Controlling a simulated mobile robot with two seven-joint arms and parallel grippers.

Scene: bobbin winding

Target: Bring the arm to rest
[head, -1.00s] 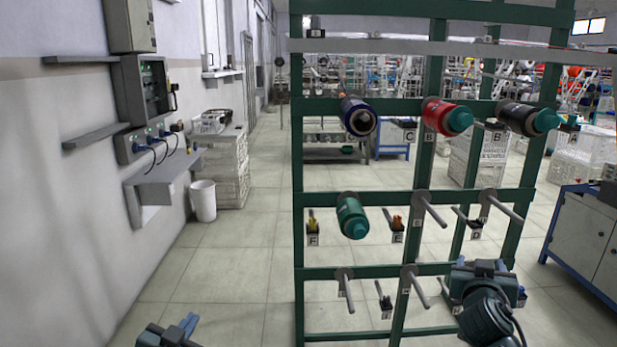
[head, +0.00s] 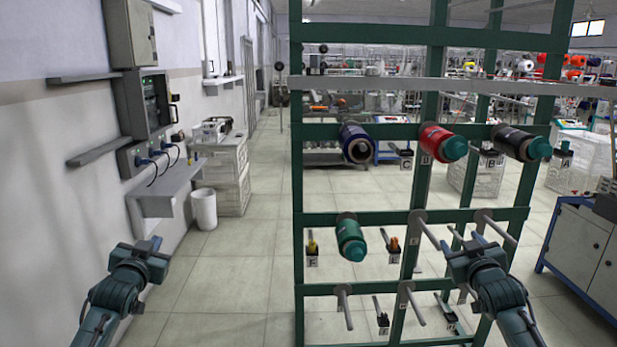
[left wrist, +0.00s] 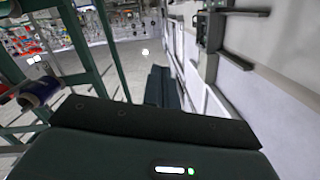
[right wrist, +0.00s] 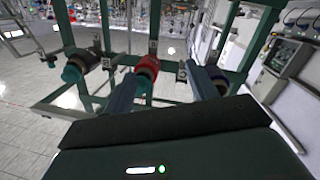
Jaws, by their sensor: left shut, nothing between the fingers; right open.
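My left gripper (head: 148,244) is raised in front of the left wall, well left of the rack; its fingers are together and empty. They also show as a dark shape in the left wrist view (left wrist: 162,88). My right gripper (head: 462,243) is in front of the rack's lower right part in the head view. Its two fingers stand apart with nothing held between them, as the right wrist view (right wrist: 166,92) shows. The green rack (head: 298,180) carries a blue bobbin (head: 356,142), a red bobbin (head: 436,140), a black bobbin (head: 515,142) and a green bobbin (head: 350,238).
Bare pegs (head: 426,232) stick out from the rack near my right gripper. A wall shelf (head: 165,185), an electrical box (head: 146,105) and a white bin (head: 203,208) are at left. A blue-framed cabinet (head: 585,245) stands at right. The floor left of the rack is clear.

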